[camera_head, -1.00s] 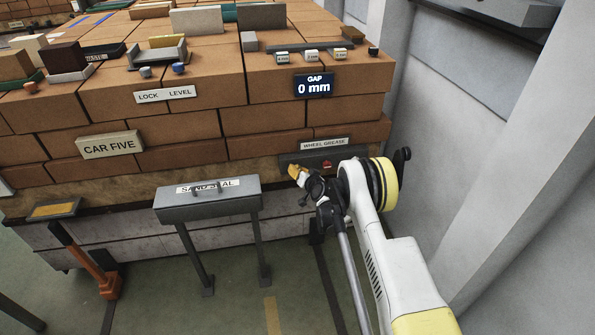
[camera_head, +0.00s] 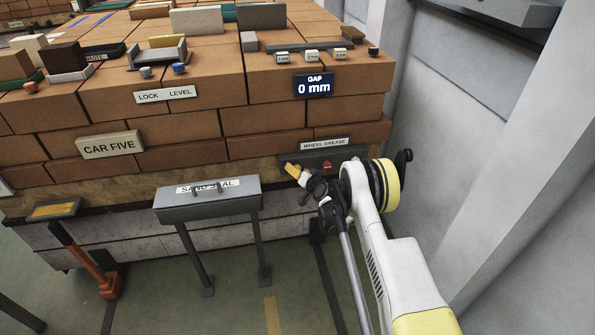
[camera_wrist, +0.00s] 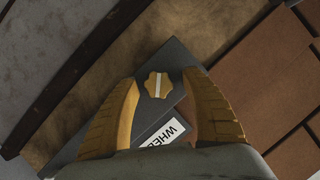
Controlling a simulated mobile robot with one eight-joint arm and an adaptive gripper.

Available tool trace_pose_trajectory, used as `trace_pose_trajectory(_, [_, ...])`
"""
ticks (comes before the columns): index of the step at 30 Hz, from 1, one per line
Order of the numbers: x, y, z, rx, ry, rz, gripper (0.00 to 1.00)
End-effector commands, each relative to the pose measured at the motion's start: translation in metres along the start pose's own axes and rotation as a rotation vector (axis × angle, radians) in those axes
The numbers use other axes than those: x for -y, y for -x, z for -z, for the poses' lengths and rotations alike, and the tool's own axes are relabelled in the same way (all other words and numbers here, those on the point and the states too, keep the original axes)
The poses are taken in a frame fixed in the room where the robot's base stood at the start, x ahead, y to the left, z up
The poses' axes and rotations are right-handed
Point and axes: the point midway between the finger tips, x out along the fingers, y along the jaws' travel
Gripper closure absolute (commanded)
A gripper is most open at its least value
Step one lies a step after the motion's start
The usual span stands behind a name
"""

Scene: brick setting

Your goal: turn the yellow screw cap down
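The yellow screw cap (camera_wrist: 157,85) is a small lobed knob with a white stripe across its top, on a dark grey panel (camera_wrist: 178,62) in the wrist view. My gripper (camera_wrist: 159,76) has its two yellow fingers spread, one on each side of the cap. A gap shows between each fingertip and the cap. In the head view my gripper (camera_head: 293,170) is at the left part of the dark panel under the WHEEL GREASE sign (camera_head: 325,143). I cannot make out the cap in that view.
A red part (camera_head: 327,165) sits on the panel, right of my gripper. A grey box on legs (camera_head: 208,203) stands to the left. Brickwork (camera_head: 265,147) rises above the panel, and a pale wall (camera_head: 470,110) is at the right.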

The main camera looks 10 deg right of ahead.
Motion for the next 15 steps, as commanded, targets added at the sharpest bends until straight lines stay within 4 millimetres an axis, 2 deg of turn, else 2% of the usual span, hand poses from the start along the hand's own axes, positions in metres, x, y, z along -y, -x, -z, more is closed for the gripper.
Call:
trace_pose_trajectory(5, [0.0, 0.002, 0.0, 0.0, 0.0, 0.0, 0.45])
trace_pose_trajectory(8, [-0.001, 0.01, 0.0, 0.0, 0.0, -0.001, 0.45])
trace_pose_trajectory(15, [-0.001, 0.061, 0.001, -0.001, 0.0, -0.001, 0.45])
